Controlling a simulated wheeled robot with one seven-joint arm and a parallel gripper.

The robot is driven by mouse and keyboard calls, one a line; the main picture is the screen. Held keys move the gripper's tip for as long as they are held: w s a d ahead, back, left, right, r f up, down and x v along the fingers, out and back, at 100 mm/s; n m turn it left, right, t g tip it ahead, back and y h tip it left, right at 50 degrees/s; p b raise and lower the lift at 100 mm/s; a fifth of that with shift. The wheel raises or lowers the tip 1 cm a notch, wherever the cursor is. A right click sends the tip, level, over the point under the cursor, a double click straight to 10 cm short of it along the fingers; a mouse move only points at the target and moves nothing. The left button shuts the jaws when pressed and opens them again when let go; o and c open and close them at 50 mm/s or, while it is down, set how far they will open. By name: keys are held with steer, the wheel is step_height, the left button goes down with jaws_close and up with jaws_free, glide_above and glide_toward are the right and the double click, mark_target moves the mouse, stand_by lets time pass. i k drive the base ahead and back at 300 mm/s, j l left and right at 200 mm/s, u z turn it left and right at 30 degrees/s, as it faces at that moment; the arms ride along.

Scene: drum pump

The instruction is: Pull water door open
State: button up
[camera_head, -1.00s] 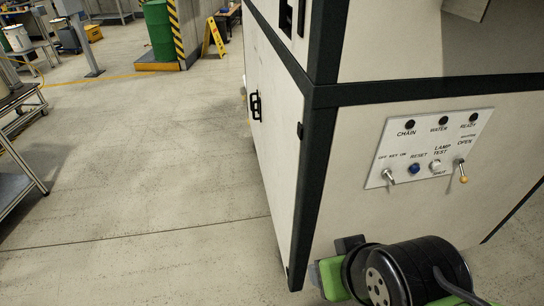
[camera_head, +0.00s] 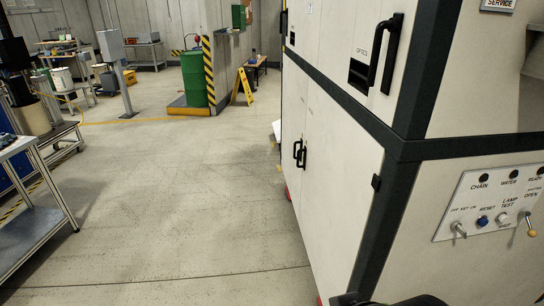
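The white machine cabinet with dark frame edges fills the right side. Its lower side has two white doors with a pair of black handles (camera_head: 301,155) at their meeting edge. The nearer lower door (camera_head: 338,175) looks shut, with a black hinge on its near edge. I see no "water" label on a door; WATER shows only above a lamp on the control panel (camera_head: 490,204). An upper door marked OPTICS (camera_head: 362,50) has a large black handle (camera_head: 385,55) and looks shut. Dark parts of my arm show at the bottom edge. My gripper is not in view.
The concrete floor (camera_head: 180,200) left of the cabinet is clear. A grey cart (camera_head: 40,220) stands at the left. A green drum (camera_head: 194,78), a striped post (camera_head: 209,70) and a yellow floor sign (camera_head: 241,88) stand farther back.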

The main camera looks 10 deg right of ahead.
mark_target(341, 159)
steer(key=i+j+u, duration=0.25)
steer(key=i+j, duration=0.35)
steer(key=i+j+u, duration=0.25)
steer(key=i+j, duration=0.2)
steer(key=i, duration=0.15)
steer(key=i+l+u, duration=0.15)
steer(key=i+l, duration=0.25)
steer(key=i+l+u, duration=0.2)
steer(key=i+l, duration=0.2)
steer(key=i+l+u, duration=0.15)
steer(key=i+l, duration=0.2)
steer(key=l, duration=0.2)
steer(key=l+u, duration=0.25)
steer(key=l, duration=0.7)
